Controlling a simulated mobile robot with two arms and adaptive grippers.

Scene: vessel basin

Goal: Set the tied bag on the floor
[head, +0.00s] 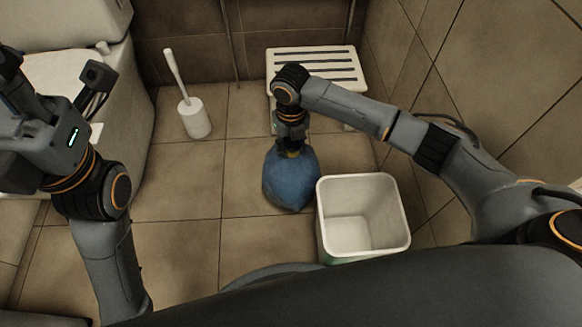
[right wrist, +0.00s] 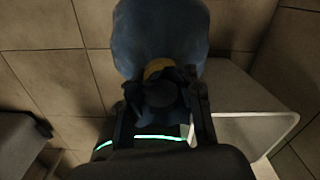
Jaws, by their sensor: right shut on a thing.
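The blue tied bag (head: 290,180) hangs upright below my right gripper (head: 291,148), just left of the white bin. Its yellowish tied neck is between the right fingers. In the right wrist view the bag (right wrist: 160,35) fills the top middle, and the gripper (right wrist: 160,85) is closed around its neck. The bag's underside is at or close to the floor tiles (head: 245,195); I cannot tell if it touches. My left gripper (head: 12,110) is at the left edge of the head view, over the white fixture, with its fingers not clear.
An empty white bin (head: 385,248) stands right beside the bag. A white slatted stool (head: 357,78) is behind, against the wall. A toilet brush in its white holder (head: 196,120) stands at the back left. Floor left of the bag is clear.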

